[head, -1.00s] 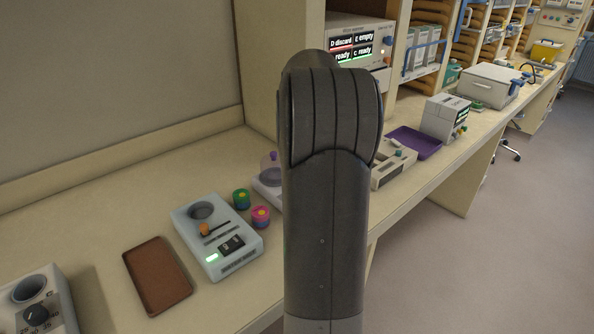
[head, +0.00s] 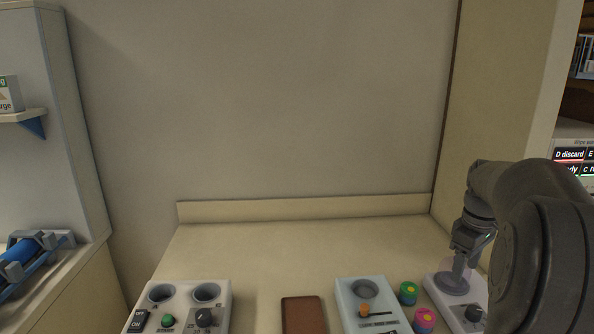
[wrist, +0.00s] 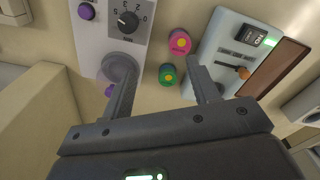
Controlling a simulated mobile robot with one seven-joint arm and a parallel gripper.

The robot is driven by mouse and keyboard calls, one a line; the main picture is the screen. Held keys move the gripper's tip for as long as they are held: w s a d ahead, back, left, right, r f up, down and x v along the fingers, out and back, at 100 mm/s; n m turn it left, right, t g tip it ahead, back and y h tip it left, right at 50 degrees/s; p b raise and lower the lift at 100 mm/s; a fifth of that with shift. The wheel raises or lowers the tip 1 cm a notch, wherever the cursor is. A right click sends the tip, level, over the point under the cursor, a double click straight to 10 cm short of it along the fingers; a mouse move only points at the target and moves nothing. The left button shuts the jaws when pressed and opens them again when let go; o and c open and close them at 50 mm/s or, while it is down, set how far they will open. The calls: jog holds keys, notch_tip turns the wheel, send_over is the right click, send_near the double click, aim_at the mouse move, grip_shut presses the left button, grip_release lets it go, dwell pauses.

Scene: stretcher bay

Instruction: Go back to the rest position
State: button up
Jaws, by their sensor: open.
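My gripper (head: 462,262) is at the right of the head view, pointing down above a white device with a dark knob (head: 474,313). In the wrist view my gripper (wrist: 162,72) has its two fingers wide apart, with nothing held between them. A green pot with a yellow top (wrist: 168,74) and a pink pot (wrist: 180,41) show beyond the finger gap. They stand on the bench in the head view too, the green one (head: 408,293) just behind the pink one (head: 424,320). The left finger overlaps the knobbed device's round grey part in the wrist view.
A pale device with a round well and orange knob (head: 365,310) stands left of the pots. A brown tray (head: 303,315) and a two-well device (head: 183,296) lie farther left. A partition (head: 500,110) rises at the right. The bench behind (head: 290,250) is clear.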

jog(key=s+a+r+m+t, duration=0.15)
jog(key=s+a, duration=0.25)
jog(key=a, duration=0.5)
jog(key=s+a+r+m+t, duration=0.1)
jog(key=s+a+r+m, duration=0.1)
jog(key=s+a, duration=0.5)
jog(key=s+a+f+m+t, duration=0.2)
jog(key=s+a+f, duration=0.2)
jog(key=s+a, duration=0.4)
jog(key=a, duration=0.2)
jog(key=shift+s+a+t, duration=0.15)
jog(key=shift+a+t, duration=0.2)
jog(key=shift+a, duration=0.05)
jog(key=shift+c, duration=0.2)
